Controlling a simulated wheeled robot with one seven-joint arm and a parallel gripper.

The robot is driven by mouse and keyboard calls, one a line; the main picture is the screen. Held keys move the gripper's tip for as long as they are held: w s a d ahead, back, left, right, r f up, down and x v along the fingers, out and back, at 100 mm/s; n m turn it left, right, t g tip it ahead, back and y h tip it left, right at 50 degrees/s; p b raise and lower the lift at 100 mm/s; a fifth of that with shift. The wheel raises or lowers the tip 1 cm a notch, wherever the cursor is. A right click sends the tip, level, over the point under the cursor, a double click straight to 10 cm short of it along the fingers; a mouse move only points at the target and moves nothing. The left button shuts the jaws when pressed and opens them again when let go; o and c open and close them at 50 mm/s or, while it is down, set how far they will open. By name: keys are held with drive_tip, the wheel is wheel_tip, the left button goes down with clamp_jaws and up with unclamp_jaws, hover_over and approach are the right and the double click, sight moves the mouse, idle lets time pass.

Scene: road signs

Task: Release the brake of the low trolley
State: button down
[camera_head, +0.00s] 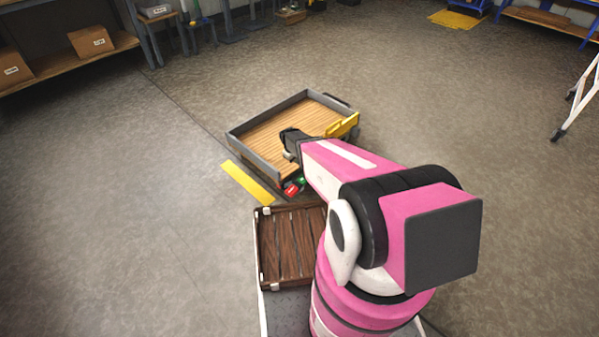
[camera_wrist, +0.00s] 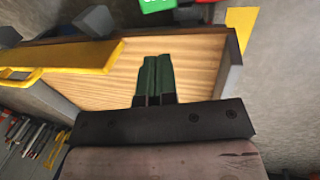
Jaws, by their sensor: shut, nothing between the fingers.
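The low trolley (camera_head: 265,108) stands on the floor ahead, with a wooden deck and a grey rim. A yellow bracket (camera_head: 343,126) is on its right side and shows at the left of the wrist view (camera_wrist: 75,60). At its near edge are a small red part (camera_head: 291,189) and a green part (camera_head: 301,181). In the wrist view the green part (camera_wrist: 157,5) bears white lettering, and the red part (camera_wrist: 205,1) is cut off by the top edge. My gripper (camera_wrist: 155,62) is shut and empty, over the deck and apart from both parts. In the head view my arm partly hides the trolley.
A yellow floor strip (camera_head: 247,183) lies left of the trolley. A dark slatted wooden tray (camera_head: 290,284) is beside my arm. Shelves with boxes (camera_head: 91,41) stand at the back left, and a white frame (camera_head: 577,98) at the right. The floor left and right is clear.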

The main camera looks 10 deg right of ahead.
sight(302, 175)
drive_tip(key=x, duration=1.4)
drive_tip(key=shift+a, duration=0.1)
drive_tip(key=shift+w+d+f+g+y, duration=0.1)
drive_tip(key=shift+w+d+g+y, duration=0.15)
drive_tip(key=shift+y, duration=0.25)
drive_tip(key=shift+w+d+f+g+y, duration=0.2)
drive_tip(key=shift+f+g+y, duration=0.15)
drive_tip(key=shift+g+y, duration=0.25)
drive_tip(key=shift+w+d+f+g+y, duration=0.1)
drive_tip(key=shift+d+f+g+y, duration=0.1)
drive_tip(key=shift+f+g+y, duration=0.3)
drive_tip(key=shift+d+f, duration=0.15)
wheel_tip(302, 175, up, 14)
drive_tip(key=w+d, duration=0.2)
drive_tip(key=shift+d, duration=0.3)
idle(0.5)
